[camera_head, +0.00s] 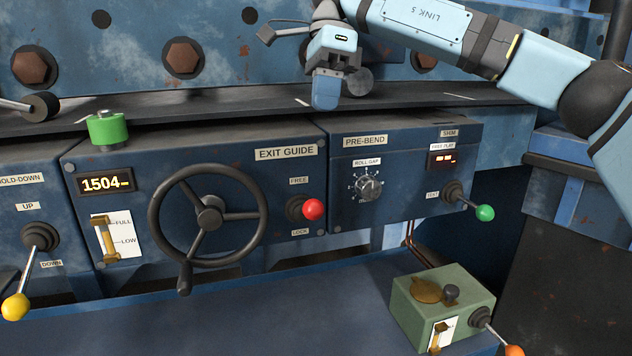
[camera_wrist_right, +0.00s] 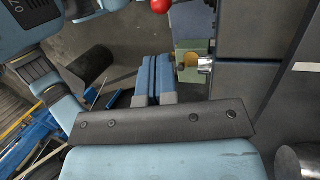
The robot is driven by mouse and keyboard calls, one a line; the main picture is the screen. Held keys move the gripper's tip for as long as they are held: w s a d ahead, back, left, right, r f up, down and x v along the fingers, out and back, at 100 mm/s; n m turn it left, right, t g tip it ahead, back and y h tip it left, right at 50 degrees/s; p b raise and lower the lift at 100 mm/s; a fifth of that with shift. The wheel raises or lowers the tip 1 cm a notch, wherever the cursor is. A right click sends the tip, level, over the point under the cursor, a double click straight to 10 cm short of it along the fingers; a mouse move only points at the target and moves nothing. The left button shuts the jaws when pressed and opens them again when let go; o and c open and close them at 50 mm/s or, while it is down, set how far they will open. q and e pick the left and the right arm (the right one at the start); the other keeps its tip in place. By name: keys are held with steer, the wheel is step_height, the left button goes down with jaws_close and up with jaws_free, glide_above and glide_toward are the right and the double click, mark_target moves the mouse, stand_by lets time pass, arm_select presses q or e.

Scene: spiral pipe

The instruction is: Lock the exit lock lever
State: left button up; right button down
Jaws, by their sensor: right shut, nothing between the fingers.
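The exit lock lever has a red ball knob (camera_head: 314,209) on a dark boot. It sits on the exit guide panel (camera_head: 200,165), right of the handwheel, between the FREE label above and the LOCK label below. The knob stands roughly midway between the labels. My right gripper (camera_head: 326,92) is above the panel near the dark ledge, clear of the lever, shut and empty. In the right wrist view its blue fingertips (camera_wrist_right: 153,78) lie together, and the red knob (camera_wrist_right: 161,5) is cut by the top edge. My left gripper is not in view.
The black handwheel (camera_head: 208,215) stands just left of the lever. The pre-bend panel (camera_head: 400,170) with a green-knobbed lever (camera_head: 485,212) is to the right. A green box (camera_head: 440,295) with an orange-knobbed lever is at lower right. A green cap (camera_head: 108,128) sits on the left panel top.

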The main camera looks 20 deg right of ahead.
steer(key=p, duration=0.2)
glide_toward(307, 210)
steer(key=f, duration=0.5)
steer(key=shift+s+d+f, duration=0.15)
steer(key=shift+s+f, duration=0.15)
steer(key=shift+f, duration=0.2)
